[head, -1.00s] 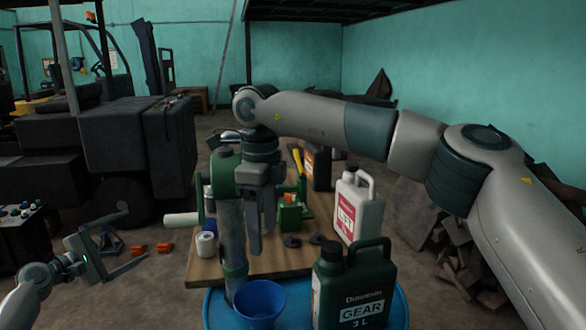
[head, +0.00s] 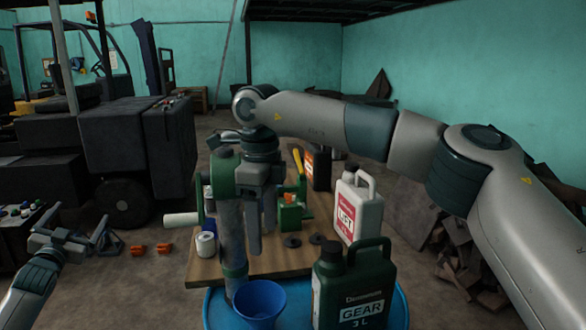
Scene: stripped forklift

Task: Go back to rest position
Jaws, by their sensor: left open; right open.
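My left gripper (head: 80,241) is at the lower left above the floor, open with nothing seen between its fingers. My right arm reaches in from the right across the picture, and its gripper (head: 262,238) hangs with fingers pointing down, open and apparently empty. It is just behind and right of a green and grey hand pump (head: 232,225), which hides part of it. Whether it touches the pump cannot be told.
A blue drum (head: 400,312) at the front bears a blue funnel (head: 260,301) and a green GEAR jug (head: 352,285). Behind it, a wooden bench (head: 205,270) holds a white jug (head: 358,210) and small parts. A dark forklift (head: 125,140) stands at left.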

